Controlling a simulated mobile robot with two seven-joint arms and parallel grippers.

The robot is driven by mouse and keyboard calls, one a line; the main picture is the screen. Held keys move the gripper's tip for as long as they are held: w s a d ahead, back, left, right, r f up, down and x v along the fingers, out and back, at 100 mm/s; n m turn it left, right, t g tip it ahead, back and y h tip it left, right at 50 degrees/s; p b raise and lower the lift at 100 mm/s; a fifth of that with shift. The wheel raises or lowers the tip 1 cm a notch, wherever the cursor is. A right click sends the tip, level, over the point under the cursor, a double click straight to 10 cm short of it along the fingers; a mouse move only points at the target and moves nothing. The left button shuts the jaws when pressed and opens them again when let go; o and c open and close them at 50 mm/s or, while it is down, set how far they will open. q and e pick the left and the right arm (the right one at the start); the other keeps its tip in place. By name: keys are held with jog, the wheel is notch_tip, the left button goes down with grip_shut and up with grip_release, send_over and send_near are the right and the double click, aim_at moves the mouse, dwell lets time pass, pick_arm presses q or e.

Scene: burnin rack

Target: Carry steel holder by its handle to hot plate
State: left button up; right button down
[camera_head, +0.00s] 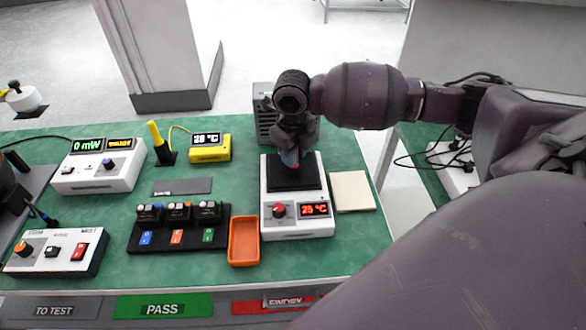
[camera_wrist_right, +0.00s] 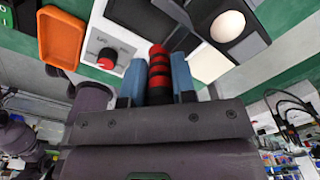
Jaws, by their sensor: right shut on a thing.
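My right gripper (camera_head: 289,160) is over the black top of the hot plate (camera_head: 297,227), a white box with a red knob and a display reading about 25 °C. In the right wrist view my blue fingers (camera_wrist_right: 159,82) are shut on a red-and-black striped handle (camera_wrist_right: 159,72), which I take to be the steel holder's. The holder's body is mostly hidden, and I cannot tell whether it touches the plate. The hot plate also shows in the right wrist view (camera_wrist_right: 112,42). My left gripper is not in view.
An orange tray (camera_head: 243,241) is left of the hot plate, and a beige pad (camera_head: 352,191) is right of it. A black rack (camera_head: 178,243) with three coloured labels lies further left. A grey box (camera_head: 264,126) stands behind the plate. Green table is clear at front.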

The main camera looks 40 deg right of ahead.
aim_at(294, 180)
notch_tip(294, 180, down, 5)
jog(key=shift+f+b, duration=0.1)
jog(key=shift+b, duration=0.25)
jog(key=shift+f, duration=0.1)
jog(key=c, duration=0.9)
grip_release()
jog(key=shift+c, duration=0.2)
